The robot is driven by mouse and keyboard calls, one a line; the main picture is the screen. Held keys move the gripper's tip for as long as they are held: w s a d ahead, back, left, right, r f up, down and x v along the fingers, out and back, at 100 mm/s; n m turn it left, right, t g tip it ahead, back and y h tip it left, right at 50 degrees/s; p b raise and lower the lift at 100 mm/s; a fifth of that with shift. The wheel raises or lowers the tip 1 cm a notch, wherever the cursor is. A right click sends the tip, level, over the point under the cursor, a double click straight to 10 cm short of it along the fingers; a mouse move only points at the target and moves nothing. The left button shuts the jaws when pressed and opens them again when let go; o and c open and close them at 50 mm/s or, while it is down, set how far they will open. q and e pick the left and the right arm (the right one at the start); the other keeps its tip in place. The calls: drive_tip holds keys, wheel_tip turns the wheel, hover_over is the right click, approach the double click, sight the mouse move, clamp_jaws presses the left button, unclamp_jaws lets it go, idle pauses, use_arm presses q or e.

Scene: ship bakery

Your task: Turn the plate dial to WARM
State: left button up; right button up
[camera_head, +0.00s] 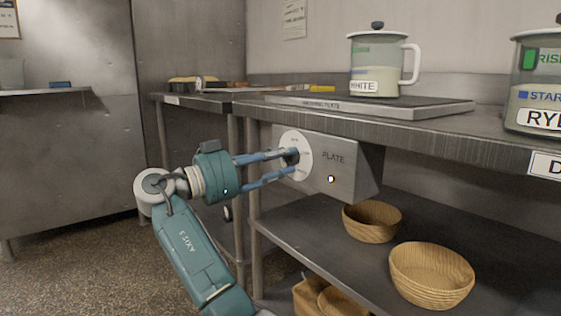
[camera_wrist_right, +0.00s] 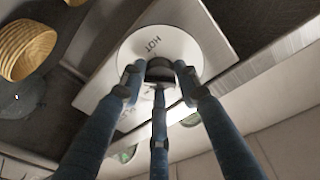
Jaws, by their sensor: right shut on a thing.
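The plate dial has a round white disc (camera_head: 302,141) on the slanted face of a grey metal control box (camera_head: 345,178) marked PLATE. My right gripper (camera_head: 292,162) is at the disc, with its blue fingers around the dark knob (camera_head: 291,156). In the right wrist view, the fingers close on the dark knob (camera_wrist_right: 160,69), and the word HOT shows on the white disc (camera_wrist_right: 135,45). The other markings, WARM among them, are hidden or too small to read, so I cannot tell the setting. My left gripper is in neither view.
Above the box is a steel counter (camera_head: 440,130) with a warming plate (camera_head: 320,101) bearing a white-handled jar (camera_head: 375,70). Another jar (camera_head: 535,90) stands at the right. Floor (camera_head: 70,255) is open at the left.

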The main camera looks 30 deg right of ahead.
drive_tip(key=shift+r, duration=0.1)
idle(0.3)
drive_tip(key=o, duration=1.2)
drive_tip(key=shift+w, duration=0.1)
drive_tip(key=shift+c, duration=0.2)
drive_tip(key=a+f, duration=0.1)
drive_tip(key=a, duration=1.1)
drive_tip(key=shift+w+d+f, duration=0.1)
drive_tip(key=shift+w, duration=0.05)
